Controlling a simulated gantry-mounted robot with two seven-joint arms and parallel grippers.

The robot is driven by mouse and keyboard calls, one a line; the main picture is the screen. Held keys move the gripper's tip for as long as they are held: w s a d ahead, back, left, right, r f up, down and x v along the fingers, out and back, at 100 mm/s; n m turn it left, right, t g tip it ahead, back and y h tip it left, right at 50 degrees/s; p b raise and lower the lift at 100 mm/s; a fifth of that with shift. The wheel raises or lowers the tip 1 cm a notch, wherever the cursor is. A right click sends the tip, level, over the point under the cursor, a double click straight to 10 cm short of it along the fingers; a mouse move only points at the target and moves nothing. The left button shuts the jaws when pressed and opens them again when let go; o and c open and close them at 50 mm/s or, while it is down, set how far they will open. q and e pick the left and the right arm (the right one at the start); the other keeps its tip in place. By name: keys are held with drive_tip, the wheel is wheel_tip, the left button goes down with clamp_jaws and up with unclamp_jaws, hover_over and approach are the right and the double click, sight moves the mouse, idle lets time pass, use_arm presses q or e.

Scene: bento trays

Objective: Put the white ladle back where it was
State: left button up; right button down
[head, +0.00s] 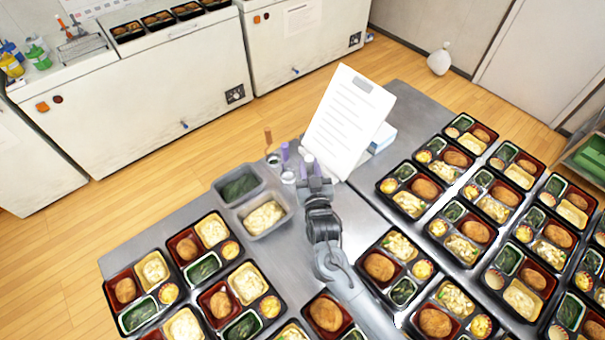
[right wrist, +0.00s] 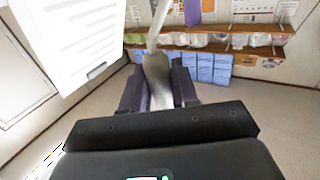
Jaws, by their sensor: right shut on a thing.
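In the right wrist view, the purple-grey fingers of my right gripper (right wrist: 158,92) are shut on the pale, whitish handle of the ladle (right wrist: 156,68). The ladle's shaft narrows and curves away beyond the fingertips. In the head view my right gripper (head: 309,168) is above the back of the metal table, just in front of the clipboard; the ladle is hard to make out there. A small holder (head: 273,160) with a brown-handled utensil and a small whitish cup-like thing (head: 288,177) are left of the gripper. My left gripper is not in view.
A clipboard (head: 343,115) stands close behind the gripper, with a white box (head: 382,138) beside it. Grey tubs (head: 282,222) of greens and pale food are at left. Several filled bento trays (head: 385,188) cover the table's right and front. Bare metal (head: 160,235) shows at left.

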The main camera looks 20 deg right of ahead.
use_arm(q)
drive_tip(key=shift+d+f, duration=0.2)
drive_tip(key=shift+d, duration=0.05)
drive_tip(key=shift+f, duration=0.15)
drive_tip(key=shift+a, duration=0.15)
use_arm(e)
drive_tip(key=w+f, duration=0.3)
drive_tip(key=f, duration=0.3)
drive_tip(key=shift+a, duration=0.4)
use_arm(q)
drive_tip(key=shift+b, duration=0.3)
use_arm(e)
drive_tip(key=shift+w, duration=0.1)
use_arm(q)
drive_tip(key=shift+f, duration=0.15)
use_arm(e)
drive_tip(key=shift+f, duration=0.15)
drive_tip(key=c, duration=0.9)
unclamp_jaws()
drive_tip(key=shift+o, duration=0.2)
